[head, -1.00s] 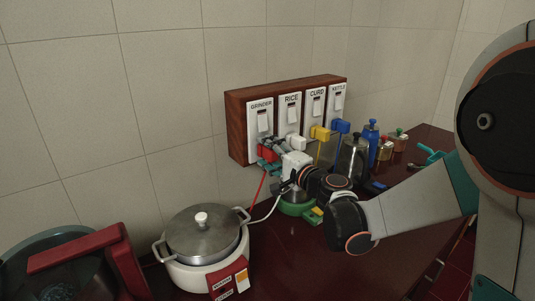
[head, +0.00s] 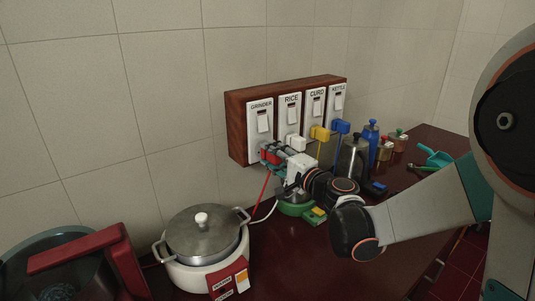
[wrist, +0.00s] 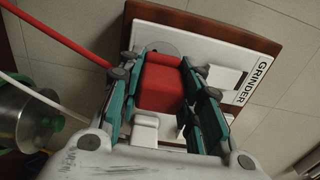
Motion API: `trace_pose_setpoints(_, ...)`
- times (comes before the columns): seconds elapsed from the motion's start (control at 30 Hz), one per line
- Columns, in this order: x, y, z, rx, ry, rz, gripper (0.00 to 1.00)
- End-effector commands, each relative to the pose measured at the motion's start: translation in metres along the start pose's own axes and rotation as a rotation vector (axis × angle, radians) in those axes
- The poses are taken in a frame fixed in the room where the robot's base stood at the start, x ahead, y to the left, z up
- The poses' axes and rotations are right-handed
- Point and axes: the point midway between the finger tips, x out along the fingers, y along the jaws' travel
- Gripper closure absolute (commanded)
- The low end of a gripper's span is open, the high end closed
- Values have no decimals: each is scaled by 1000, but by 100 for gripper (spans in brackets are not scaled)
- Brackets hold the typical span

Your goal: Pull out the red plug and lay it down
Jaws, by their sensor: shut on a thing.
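The red plug (wrist: 161,84) sits between the two teal-and-grey fingers of my gripper (wrist: 165,90) in the wrist view, with a finger against each side. My gripper is shut on it. In the head view the gripper (head: 277,157) is in front of the lower part of the GRINDER panel (head: 260,117), and only bits of the red plug show between the fingers. A round grey socket face (wrist: 163,47) shows partly behind the plug. I cannot tell whether any pins are still inside it. The red cord (head: 262,193) runs down toward the counter.
A white plug (head: 297,143), a yellow plug (head: 320,132) and a blue plug (head: 341,127) are along the board. A lidded cooker (head: 205,250) stands at left, bottles and jars behind my arm. The dark counter (head: 300,262) is clear in front.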

Motion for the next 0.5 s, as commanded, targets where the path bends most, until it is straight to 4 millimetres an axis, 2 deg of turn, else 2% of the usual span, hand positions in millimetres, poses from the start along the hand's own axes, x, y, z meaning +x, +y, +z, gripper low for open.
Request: trace_pose_setpoints(0.5, -19, 0, 0, 0, 0, 0, 100)
